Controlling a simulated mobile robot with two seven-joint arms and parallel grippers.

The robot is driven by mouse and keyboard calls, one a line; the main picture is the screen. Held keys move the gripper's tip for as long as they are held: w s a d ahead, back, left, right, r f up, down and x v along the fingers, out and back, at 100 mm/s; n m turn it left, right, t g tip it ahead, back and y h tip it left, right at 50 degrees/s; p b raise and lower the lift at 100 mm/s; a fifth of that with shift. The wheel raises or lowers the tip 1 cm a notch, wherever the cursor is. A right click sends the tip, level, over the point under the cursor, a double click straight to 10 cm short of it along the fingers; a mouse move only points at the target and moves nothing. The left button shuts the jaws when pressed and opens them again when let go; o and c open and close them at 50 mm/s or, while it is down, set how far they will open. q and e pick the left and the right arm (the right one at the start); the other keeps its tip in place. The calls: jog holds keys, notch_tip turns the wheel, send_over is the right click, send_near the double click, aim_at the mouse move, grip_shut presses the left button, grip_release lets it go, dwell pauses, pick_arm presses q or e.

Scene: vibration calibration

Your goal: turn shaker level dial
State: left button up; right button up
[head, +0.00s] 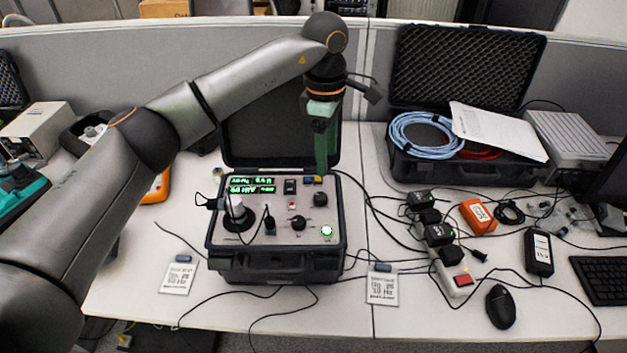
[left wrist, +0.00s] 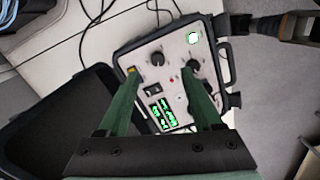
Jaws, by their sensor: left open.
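The shaker control unit is an open black case with a light panel (head: 275,238), standing on the table in the middle of the head view. Its panel carries a dark dial (head: 320,199) at upper right and another dark dial (head: 298,223) at lower middle; I cannot read which is the level dial. In the left wrist view the first dial (left wrist: 157,58) appears between the fingertips and the second dial (left wrist: 192,66) by the right fingertip. My left gripper (head: 322,172), with green fingers, is open and empty above the panel's back right; its fingers also show in the wrist view (left wrist: 160,74).
Green displays (head: 252,185) and a lit green button (head: 327,231) are on the panel. The raised lid (head: 255,145) stands behind it. Black cables and power adapters (head: 438,235) lie to the right. An open case (head: 465,175) with a blue cable (head: 427,134) is farther right.

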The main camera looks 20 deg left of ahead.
aim_at(320, 195)
pick_arm(q)
jog(key=shift+y, duration=0.3)
jog(key=f, duration=0.4)
jog(key=f+p, duration=0.1)
jog(key=f, duration=0.2)
jog(key=a+f, duration=0.1)
jog(key=f, duration=0.3)
jog(key=shift+w+a+f+p, duration=0.1)
jog(key=shift+w+f+p, duration=0.1)
jog(key=shift+f+p, duration=0.15)
jog(key=shift+c, duration=0.3)
jog(key=shift+r, duration=0.1)
grip_shut()
